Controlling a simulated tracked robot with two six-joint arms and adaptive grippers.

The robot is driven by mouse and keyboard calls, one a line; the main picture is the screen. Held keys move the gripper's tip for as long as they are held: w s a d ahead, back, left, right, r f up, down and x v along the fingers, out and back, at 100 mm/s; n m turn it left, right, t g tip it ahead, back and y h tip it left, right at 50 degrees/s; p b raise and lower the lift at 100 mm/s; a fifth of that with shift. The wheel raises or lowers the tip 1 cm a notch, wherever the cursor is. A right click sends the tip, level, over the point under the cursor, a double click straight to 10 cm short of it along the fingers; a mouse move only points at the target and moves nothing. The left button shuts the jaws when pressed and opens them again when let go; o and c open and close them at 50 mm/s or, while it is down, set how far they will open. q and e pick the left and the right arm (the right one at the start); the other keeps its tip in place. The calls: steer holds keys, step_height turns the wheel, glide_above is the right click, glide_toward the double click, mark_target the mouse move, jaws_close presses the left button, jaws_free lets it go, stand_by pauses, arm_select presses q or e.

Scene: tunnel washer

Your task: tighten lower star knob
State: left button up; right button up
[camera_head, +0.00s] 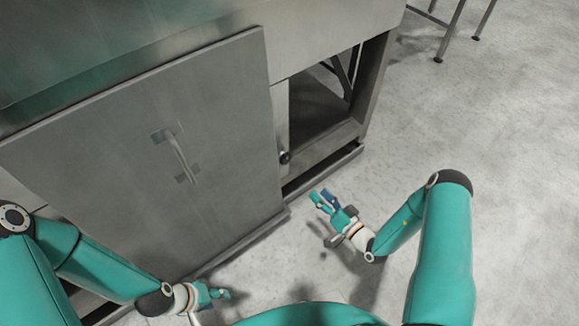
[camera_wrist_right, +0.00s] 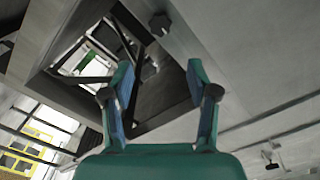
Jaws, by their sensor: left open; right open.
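A small dark star knob (camera_head: 285,157) sits low on the metal frame, between the grey door panel and the open bay. A dark knob also shows at the top of the right wrist view (camera_wrist_right: 159,24), beyond and between my fingertips. My right gripper (camera_head: 323,200) is open and empty, below and to the right of the knob and apart from it. Its two spread fingers (camera_wrist_right: 158,82) show in the right wrist view. My left gripper (camera_head: 220,294) is open, low in front of the door panel's bottom edge, with nothing seen in it.
The large grey door panel (camera_head: 155,160) with a bar handle (camera_head: 181,157) covers the machine's left side. The open bay (camera_head: 315,110) has a metal sill along its bottom. Concrete floor (camera_head: 480,140) is clear at the right. Thin metal legs (camera_head: 450,30) stand at top right.

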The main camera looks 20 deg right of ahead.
mark_target(287, 160)
steer(key=b+x, duration=0.3)
steer(key=x, duration=1.3)
steer(key=shift+w+a+b, duration=0.1)
steer(key=shift+w+b, duration=0.2)
steer(key=shift+w, duration=0.05)
steer(key=c, duration=0.9)
